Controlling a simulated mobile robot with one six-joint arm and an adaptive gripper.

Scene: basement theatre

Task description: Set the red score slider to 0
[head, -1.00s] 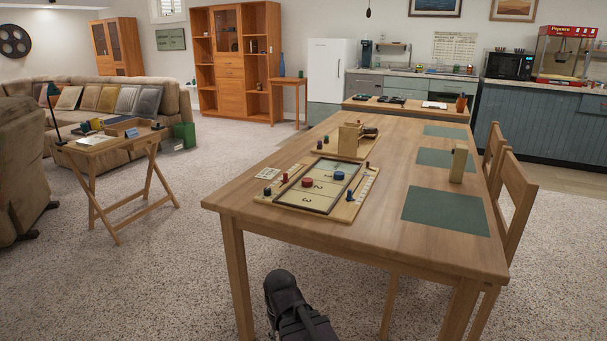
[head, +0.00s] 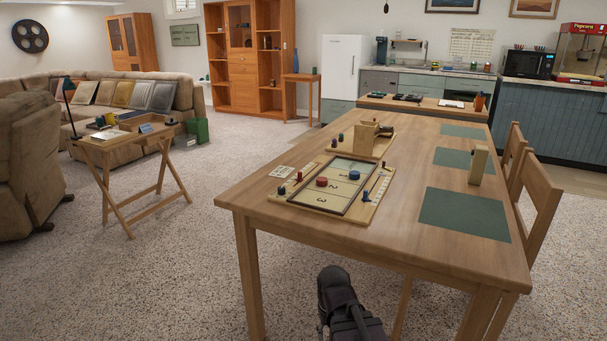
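The shuffleboard-style game board (head: 302,201) lies on the wooden table, with a red puck (head: 322,182) and a blue puck (head: 354,175) on its lane. Light score rails run along both long sides. A small reddish peg (head: 299,176) stands on the left rail, and a blue peg (head: 366,196) stands near the front of the right rail. Which small piece is the red score slider, and its score marks, are too small to tell. A dark part of my arm shows at the bottom, below the table's front edge. My gripper's fingers cannot be made out.
The wooden table (head: 400,225) also bears a wooden box-like piece (head: 366,138) behind the board, an upright wooden block (head: 478,165) and green mats (head: 465,214). Chairs (head: 540,195) stand at the right. A folding side table (head: 120,140) is at the left. Carpet between is clear.

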